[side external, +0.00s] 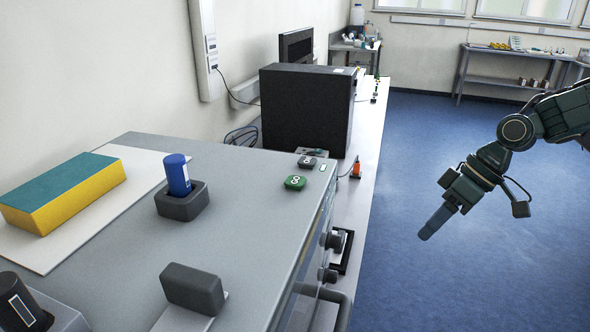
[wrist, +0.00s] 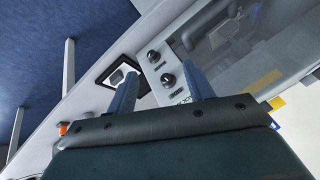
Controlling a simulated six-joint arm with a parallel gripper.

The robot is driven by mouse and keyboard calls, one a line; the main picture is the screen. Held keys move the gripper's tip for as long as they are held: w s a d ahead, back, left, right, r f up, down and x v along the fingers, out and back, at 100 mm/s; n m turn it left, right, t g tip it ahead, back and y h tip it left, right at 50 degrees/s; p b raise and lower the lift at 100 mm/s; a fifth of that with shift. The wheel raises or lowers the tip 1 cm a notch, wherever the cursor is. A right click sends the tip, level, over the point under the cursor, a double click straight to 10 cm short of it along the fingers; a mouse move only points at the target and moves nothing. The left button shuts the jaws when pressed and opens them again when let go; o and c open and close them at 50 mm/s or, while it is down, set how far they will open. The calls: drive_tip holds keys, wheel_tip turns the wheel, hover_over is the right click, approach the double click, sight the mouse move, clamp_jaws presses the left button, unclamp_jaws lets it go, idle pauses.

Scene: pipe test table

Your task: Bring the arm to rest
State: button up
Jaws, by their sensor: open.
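My gripper (side external: 436,218) hangs in free air at the right of the side external view, pointing down and to the left over the blue floor. It is apart from the grey test bench (side external: 250,200) and touches nothing there. In the wrist view my gripper (wrist: 160,90) shows two blue-grey fingers spread apart with nothing between them.
On the bench, a blue cylinder (side external: 177,174) stands in a dark holder (side external: 181,207). A yellow-and-teal block (side external: 64,192) lies on a white sheet. Green (side external: 295,182) and dark buttons sit near the edge. A black box (side external: 307,110) stands behind. The blue floor (side external: 460,270) is clear.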

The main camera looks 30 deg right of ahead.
drive_tip(key=s+d+r+m+t+h, duration=0.1)
drive_tip(key=s+d+r+m+h, duration=0.1)
drive_tip(key=s+r, duration=0.3)
drive_tip(key=s+d+r+m+t+h, duration=0.1)
drive_tip(key=s+d+r+m+h, duration=0.1)
drive_tip(key=s, duration=1)
wheel_tip(320, 180, up, 3)
drive_tip(key=shift+s+f+t+h, duration=0.1)
drive_tip(key=shift+s+t+h, duration=0.25)
drive_tip(key=shift+h, duration=0.35)
drive_tip(key=shift+w, duration=0.15)
drive_tip(key=o, duration=0.8)
drive_tip(key=shift+w, duration=0.1)
drive_tip(key=shift+c, duration=0.2)
drive_tip(key=o, duration=0.3)
drive_tip(key=shift+w+a+f, duration=0.1)
drive_tip(key=shift+w, duration=0.1)
drive_tip(key=w+a+f+n+t+y, duration=0.1)
drive_tip(key=w+f+n+t+y, duration=0.1)
drive_tip(key=w, duration=0.8)
drive_tip(key=w+a+f+n+t+y, duration=0.1)
drive_tip(key=w+f+n+y, duration=0.3)
drive_tip(key=w, duration=0.5)
drive_tip(key=shift+w+a+n+t+y, duration=0.4)
drive_tip(key=shift+n+y, duration=0.9)
drive_tip(key=shift+y, duration=0.4)
